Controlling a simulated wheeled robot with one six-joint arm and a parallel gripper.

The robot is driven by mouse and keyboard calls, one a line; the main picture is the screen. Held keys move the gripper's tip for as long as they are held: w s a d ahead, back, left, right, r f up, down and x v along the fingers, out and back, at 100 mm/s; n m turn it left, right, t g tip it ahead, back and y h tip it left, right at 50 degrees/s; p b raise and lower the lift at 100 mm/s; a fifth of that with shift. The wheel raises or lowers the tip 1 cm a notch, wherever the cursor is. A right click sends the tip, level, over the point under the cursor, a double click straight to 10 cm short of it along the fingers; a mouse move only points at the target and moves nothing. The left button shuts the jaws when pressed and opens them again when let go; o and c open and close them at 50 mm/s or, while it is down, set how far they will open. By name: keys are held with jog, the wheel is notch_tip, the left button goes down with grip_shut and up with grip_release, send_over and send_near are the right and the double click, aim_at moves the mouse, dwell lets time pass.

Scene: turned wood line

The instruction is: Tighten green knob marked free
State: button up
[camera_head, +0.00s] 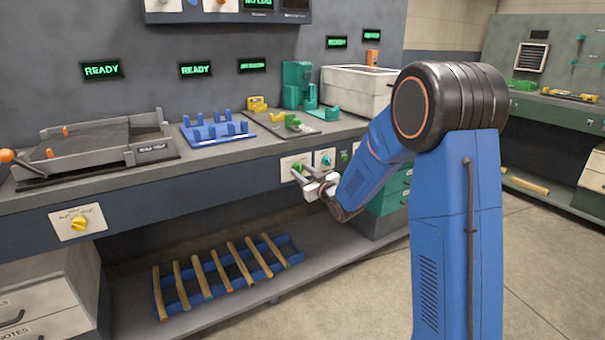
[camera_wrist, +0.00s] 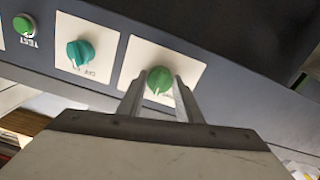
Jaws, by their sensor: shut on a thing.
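The green knob (camera_wrist: 159,80) sits on a white square plate (camera_wrist: 190,68) on the bench front in the wrist view. Its label is hidden or too small to read. My gripper (camera_wrist: 158,84) reaches it from below, with one metal finger on each side, shut on the knob. In the head view my gripper (camera_head: 304,176) is at the bench front, at the white plate (camera_head: 289,163) with the green knob (camera_head: 297,166) partly covered by the fingers.
A teal knob (camera_wrist: 80,53) on its own plate is beside it, with a green TEST button (camera_wrist: 23,25) farther left. On the bench stand a blue rack (camera_head: 215,131) and a white box (camera_head: 357,92). A yellow knob (camera_head: 79,223) is at left.

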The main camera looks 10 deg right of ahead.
jog(key=m, duration=0.4)
jog(key=shift+m, duration=0.3)
jog(key=m, duration=0.4)
jog(key=shift+f, duration=0.1)
dwell(0.4)
jog(key=o, duration=1)
jog(key=shift+o, duration=0.2)
jog(key=shift+s, duration=0.1)
jog(key=v, duration=1.7)
jog(key=shift+s, duration=0.15)
